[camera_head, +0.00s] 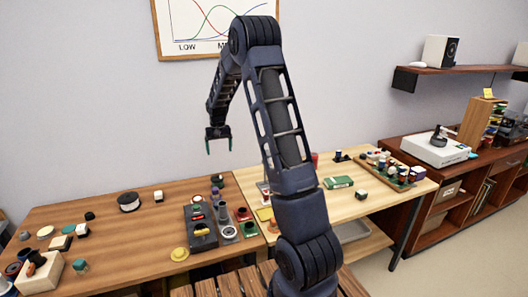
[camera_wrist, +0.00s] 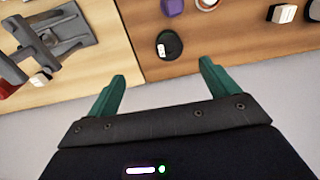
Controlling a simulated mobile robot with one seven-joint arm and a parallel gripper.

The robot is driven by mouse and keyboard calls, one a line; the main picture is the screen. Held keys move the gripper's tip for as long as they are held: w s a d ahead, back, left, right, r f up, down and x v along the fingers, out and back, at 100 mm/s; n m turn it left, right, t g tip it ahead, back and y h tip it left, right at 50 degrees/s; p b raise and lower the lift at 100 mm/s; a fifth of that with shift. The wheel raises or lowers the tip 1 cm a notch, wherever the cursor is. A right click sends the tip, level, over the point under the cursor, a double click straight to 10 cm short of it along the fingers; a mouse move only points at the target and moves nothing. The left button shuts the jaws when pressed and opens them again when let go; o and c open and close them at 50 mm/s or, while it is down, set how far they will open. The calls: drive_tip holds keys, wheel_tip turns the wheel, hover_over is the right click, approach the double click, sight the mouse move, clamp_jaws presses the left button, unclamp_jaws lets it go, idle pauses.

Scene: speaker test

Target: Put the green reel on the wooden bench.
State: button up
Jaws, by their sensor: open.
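My gripper (camera_head: 219,147) hangs open and empty in the air above the back of the tables in the head view. Its two green fingers stand apart in the wrist view (camera_wrist: 162,72), with nothing between them. A slatted wooden bench (camera_head: 229,286) shows at the bottom of the head view, partly hidden by my arm. I cannot surely pick out the green reel in either view. Several small reels and round parts stand on the left table (camera_head: 140,222) and in a tray (camera_head: 405,184) on the right table (camera_head: 300,215), too small to tell apart.
A black-and-white round thing (camera_head: 129,201) lies on the left table. A green box (camera_head: 338,182) lies on the right table. A dark round thing (camera_wrist: 169,45) shows beyond the fingers. A brown cabinet (camera_head: 450,181) stands at the right. The left table's middle is mostly clear.

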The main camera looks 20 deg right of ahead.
drive_tip(key=s+d+r+t, duration=0.1)
drive_tip(key=s+d+r, duration=0.2)
drive_tip(key=s+r, duration=0.7)
drive_tip(key=s+d+r+t, duration=0.1)
drive_tip(key=s+d+r, duration=0.1)
drive_tip(key=s+r, duration=0.8)
drive_tip(key=s+d+t, duration=0.2)
drive_tip(key=s, duration=2.3)
drive_tip(key=shift+s+d+f, duration=0.35)
drive_tip(key=shift+s+f, duration=0.05)
